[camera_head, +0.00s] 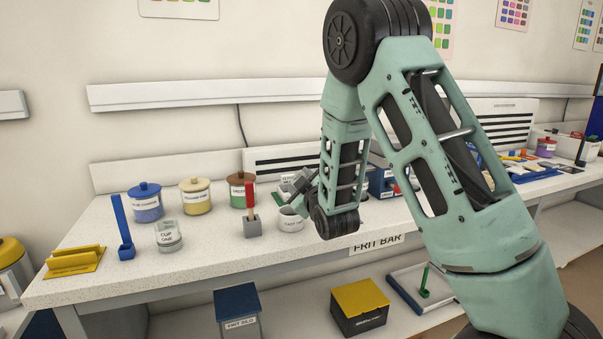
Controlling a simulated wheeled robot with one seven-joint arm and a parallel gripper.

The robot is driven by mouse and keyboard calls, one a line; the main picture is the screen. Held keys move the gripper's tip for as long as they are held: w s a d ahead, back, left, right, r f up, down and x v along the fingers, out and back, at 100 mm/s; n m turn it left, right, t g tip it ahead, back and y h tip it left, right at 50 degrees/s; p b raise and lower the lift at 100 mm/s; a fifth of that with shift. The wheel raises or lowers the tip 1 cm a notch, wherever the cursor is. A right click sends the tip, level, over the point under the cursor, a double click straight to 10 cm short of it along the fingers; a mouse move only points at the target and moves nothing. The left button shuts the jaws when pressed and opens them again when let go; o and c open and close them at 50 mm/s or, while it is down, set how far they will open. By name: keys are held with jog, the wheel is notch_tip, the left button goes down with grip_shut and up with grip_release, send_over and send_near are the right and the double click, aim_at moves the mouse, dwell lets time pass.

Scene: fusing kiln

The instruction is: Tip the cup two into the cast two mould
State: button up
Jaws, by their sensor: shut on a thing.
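My gripper (299,191) is small in view, low over the frit bar at the end of my green arm. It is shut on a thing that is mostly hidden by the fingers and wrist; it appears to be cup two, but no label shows. A white round mould (291,224) with a partly covered "CAST" label stands on the bench just below my gripper. My wrist hides its right side. I cannot tell how far the held thing is tilted or whether anything is falling from it.
Clear cup one (168,238) stands at the left. Lidded jars, blue (147,207), yellow (196,202) and brown-lidded (239,194), line the back. A red-handled tool in a grey block (252,226) stands close left of the mould. A blue upright tool (122,228) and yellow rack (75,263) are further left.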

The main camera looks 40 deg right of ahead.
jog(key=n, duration=0.1)
jog(key=n+p, duration=0.1)
jog(key=shift+a+f+n, duration=0.15)
jog(key=shift+f+n, duration=0.15)
jog(key=n, duration=0.1)
jog(key=f+n+p, duration=0.1)
jog(key=n, duration=0.1)
jog(key=a+n+p, duration=0.1)
jog(key=n, duration=0.1)
jog(key=shift+w+f, duration=0.15)
jog(key=n, duration=0.1)
jog(key=f+n, duration=0.1)
jog(key=n, duration=0.1)
jog(key=a+n+b, duration=0.1)
jog(key=n, duration=0.1)
jog(key=shift+w+f, duration=0.2)
jog(key=shift+f, duration=0.05)
jog(key=n, duration=0.3)
jog(key=shift+w+a+f+n+p, duration=0.1)
jog(key=shift+a+n+p, duration=0.25)
jog(key=shift+n+p, duration=0.05)
